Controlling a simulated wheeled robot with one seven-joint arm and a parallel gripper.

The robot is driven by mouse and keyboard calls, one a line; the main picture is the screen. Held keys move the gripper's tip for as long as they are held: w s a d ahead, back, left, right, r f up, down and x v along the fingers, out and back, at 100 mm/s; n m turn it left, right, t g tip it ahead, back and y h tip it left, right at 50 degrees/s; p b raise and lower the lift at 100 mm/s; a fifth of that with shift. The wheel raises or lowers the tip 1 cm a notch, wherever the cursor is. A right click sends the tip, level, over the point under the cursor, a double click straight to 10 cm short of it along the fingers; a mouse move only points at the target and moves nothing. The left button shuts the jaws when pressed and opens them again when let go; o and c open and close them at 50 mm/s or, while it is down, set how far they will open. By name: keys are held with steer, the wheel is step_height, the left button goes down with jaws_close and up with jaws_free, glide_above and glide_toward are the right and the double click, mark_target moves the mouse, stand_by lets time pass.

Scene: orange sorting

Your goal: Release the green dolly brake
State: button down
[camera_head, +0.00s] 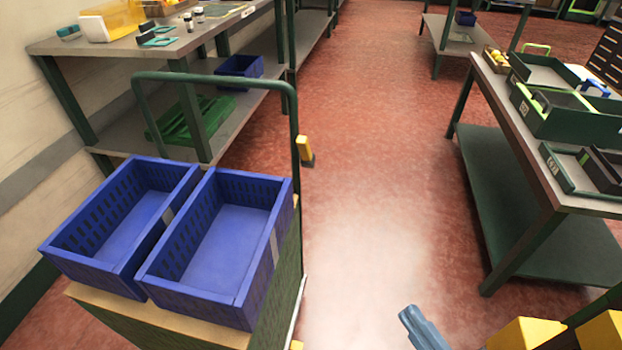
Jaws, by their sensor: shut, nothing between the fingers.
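The green dolly stands at the left, with its tubular handle (215,77) rising at the far end. A yellow lever with a dark base (304,150) sits beside the handle's right post, and it looks like the brake. It stands upright, but I cannot tell its exact setting. Another small yellow piece (297,345) shows at the dolly's lower right, cut by the frame edge. My gripper (408,314) is the blue-grey tip at the bottom centre right. It is shut and empty, apart from the dolly, over the floor and nearer to me than the lever.
Two blue crates (75,260) (190,300) stand empty on the dolly. A workbench with a lower shelf (110,47) is behind it along the wall. A table (505,105) with green trays stands at the right. The red floor (375,180) between is clear.

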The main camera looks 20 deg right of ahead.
steer(key=w+f+n+t+y+b, duration=0.1)
steer(key=w+f+n+y+b, duration=0.1)
steer(key=w+n+b, duration=0.3)
steer(key=w+f+n+t+y+b, duration=0.2)
steer(key=w+f+n+b, duration=0.2)
steer(key=w+n, duration=0.7)
steer(key=w+d+b, duration=0.1)
steer(key=w, duration=0.7)
steer(key=shift+w, duration=0.15)
glide_toward(300, 147)
steer(key=w+a, duration=0.2)
steer(key=a, duration=0.1)
steer(key=shift+w+d+r+p, duration=0.25)
steer(key=shift+w+d+r, duration=0.1)
steer(key=shift+w, duration=0.2)
steer(key=shift+w+d+r+p, duration=0.2)
steer(key=shift+w+d+r, duration=0.1)
steer(key=shift+w, duration=0.25)
steer(key=shift+w+d+r+p, duration=0.25)
steer(key=shift+w+r, duration=0.1)
steer(key=shift+w, duration=0.2)
steer(key=shift+r, duration=0.1)
